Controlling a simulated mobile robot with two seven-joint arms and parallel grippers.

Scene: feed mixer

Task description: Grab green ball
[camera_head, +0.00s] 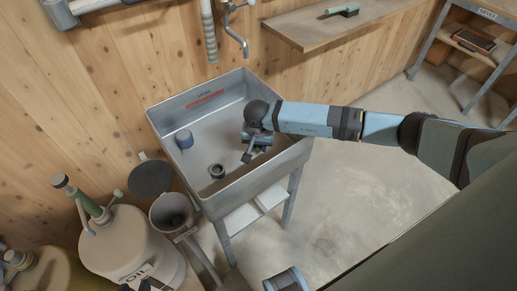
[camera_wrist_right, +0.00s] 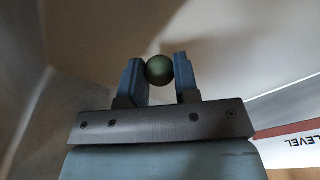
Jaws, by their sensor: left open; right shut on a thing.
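The green ball (camera_wrist_right: 159,70) is small and dark green in the right wrist view. It sits between the two blue fingers of my right gripper (camera_wrist_right: 158,75), which is shut on it. In the head view my right gripper (camera_head: 248,154) points down inside the right part of the metal sink basin (camera_head: 228,178); the ball cannot be made out there.
A cream oil drum (camera_head: 130,245) stands left. A wooden shelf (camera_head: 330,22) is on the wall. The floor at right is clear.

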